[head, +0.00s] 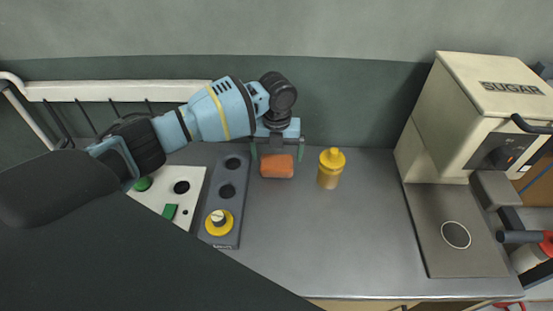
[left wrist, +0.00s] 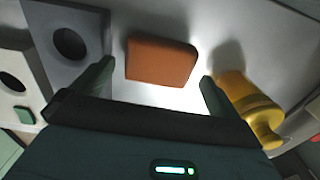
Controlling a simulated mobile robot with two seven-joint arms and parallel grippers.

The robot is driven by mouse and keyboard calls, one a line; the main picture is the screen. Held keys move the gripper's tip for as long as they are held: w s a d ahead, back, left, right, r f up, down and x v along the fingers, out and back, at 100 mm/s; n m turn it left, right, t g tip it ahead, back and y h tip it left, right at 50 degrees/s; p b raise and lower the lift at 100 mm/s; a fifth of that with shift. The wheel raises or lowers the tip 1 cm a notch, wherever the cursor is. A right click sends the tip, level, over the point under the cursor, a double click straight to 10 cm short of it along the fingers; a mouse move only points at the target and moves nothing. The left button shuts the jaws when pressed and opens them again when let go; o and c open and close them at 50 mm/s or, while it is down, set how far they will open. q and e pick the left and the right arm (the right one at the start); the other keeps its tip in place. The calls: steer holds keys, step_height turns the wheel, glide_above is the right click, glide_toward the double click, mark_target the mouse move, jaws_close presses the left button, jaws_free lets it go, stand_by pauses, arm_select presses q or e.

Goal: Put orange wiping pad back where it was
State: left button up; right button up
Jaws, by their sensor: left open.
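The orange wiping pad (head: 277,166) lies on the grey metal counter at the back, between the dark grey holed tray and a yellow bottle. In the left wrist view the pad (left wrist: 161,61) sits between and beyond the fingertips, with a gap on each side. My left gripper (head: 277,150) is open right at the pad, its fingers to either side of it in the head view. It also shows open in the left wrist view (left wrist: 156,78). Nothing is held. My right gripper is not in view.
The yellow bottle (head: 330,170) stands close to the right finger. The dark grey tray (head: 236,225) with round holes holds a yellow-ringed piece (head: 219,222). A white panel (head: 157,196) lies left. The sugar press (head: 480,110) stands right. The counter's middle is clear.

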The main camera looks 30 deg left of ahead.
mark_target(277, 161)
arm_select(q)
step_height(277, 161, up, 9)
steer(key=shift+f, duration=0.2)
stand_by(0.6)
